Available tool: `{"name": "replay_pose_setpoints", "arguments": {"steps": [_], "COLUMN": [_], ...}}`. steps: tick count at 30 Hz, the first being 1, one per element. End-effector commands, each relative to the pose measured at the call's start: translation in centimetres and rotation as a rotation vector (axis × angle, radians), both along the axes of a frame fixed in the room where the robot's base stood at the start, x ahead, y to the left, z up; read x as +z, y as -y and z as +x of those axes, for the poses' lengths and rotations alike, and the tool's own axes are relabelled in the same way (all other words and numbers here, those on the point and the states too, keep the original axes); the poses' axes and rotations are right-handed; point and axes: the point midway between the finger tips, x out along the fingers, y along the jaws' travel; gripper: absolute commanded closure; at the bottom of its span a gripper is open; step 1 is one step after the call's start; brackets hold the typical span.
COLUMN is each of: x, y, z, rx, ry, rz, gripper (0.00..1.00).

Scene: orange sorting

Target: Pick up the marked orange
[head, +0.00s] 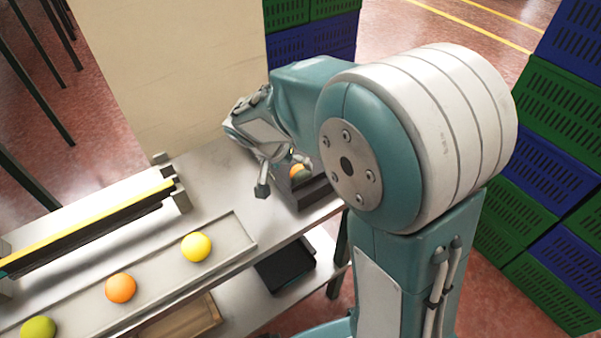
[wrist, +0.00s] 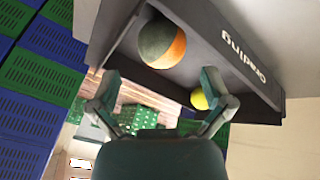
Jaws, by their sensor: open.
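An orange ball with a dull green part (head: 297,171) sits in a dark box (head: 313,193) at the table's end. In the wrist view this two-tone orange (wrist: 160,45) lies in the box (wrist: 232,55), whose wall carries white lettering. I see no separate mark on it. My gripper (head: 281,177) is at the box, with its fingers spread and empty. In the wrist view my gripper (wrist: 160,85) has its fingertips either side of and short of the two-tone orange. A yellow-green ball (wrist: 199,98) shows beside the right finger, partly hidden.
A yellow ball (head: 196,247), an orange ball (head: 120,287) and a green ball (head: 38,328) lie along a metal tray (head: 232,232). A dark box (head: 286,264) stands on the lower shelf. Green and blue crates (head: 560,130) are stacked at the right.

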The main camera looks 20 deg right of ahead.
Motion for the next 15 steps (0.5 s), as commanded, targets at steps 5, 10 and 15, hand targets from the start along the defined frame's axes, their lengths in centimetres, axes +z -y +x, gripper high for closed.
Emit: {"name": "replay_pose_setpoints", "arguments": {"steps": [5, 10, 15], "x": [-1.4, -3.7, -5.0], "y": [0.6, 1.8, 2.4], "z": [0.4, 1.1, 1.4], "rx": [0.0, -0.001, 0.001], "ry": [-0.002, -0.004, -0.001], "rz": [-0.001, -0.001, 0.0], "gripper": [0.0, 0.0, 0.0]}}
